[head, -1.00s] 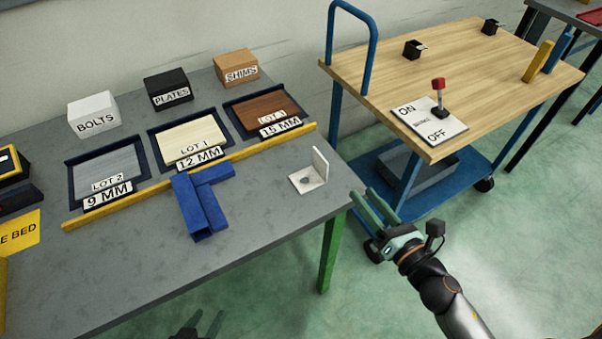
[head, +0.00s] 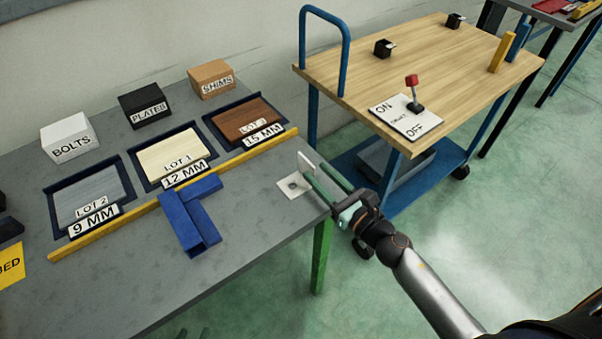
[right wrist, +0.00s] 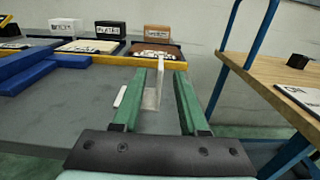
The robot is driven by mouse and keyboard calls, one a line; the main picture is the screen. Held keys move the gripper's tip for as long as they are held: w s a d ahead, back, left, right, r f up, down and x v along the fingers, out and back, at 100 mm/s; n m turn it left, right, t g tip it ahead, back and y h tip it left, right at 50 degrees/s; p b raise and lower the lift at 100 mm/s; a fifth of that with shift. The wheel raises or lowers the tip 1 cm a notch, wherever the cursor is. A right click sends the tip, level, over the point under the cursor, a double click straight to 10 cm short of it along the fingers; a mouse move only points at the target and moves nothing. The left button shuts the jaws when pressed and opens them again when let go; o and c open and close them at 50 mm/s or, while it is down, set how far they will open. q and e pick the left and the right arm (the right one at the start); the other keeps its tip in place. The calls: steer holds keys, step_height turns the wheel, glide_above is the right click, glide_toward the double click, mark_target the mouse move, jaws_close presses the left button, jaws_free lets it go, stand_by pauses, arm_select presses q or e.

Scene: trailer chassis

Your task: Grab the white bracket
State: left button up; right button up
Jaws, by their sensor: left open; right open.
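The white bracket (head: 290,188) is an L-shaped piece with a flat base and an upright plate, near the right edge of the grey table. I cannot tell whether a finger touches the bracket. My left gripper (head: 191,334) shows only as dark tips at the bottom edge of the head view, open and away from the bracket.
Blue angled blocks (head: 190,218) lie left of the bracket. A yellow strip (head: 130,212) runs along the labelled trays. A wooden-topped cart (head: 365,75) with an ON/OFF lever (head: 413,92) stands to the right, across a gap. The table front is clear.

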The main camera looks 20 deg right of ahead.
mark_target(307, 162)
steer(key=shift+p+x, duration=0.5)
steer(key=shift+x, duration=2.15)
steer(key=shift+c, duration=0.2)
jaws_close()
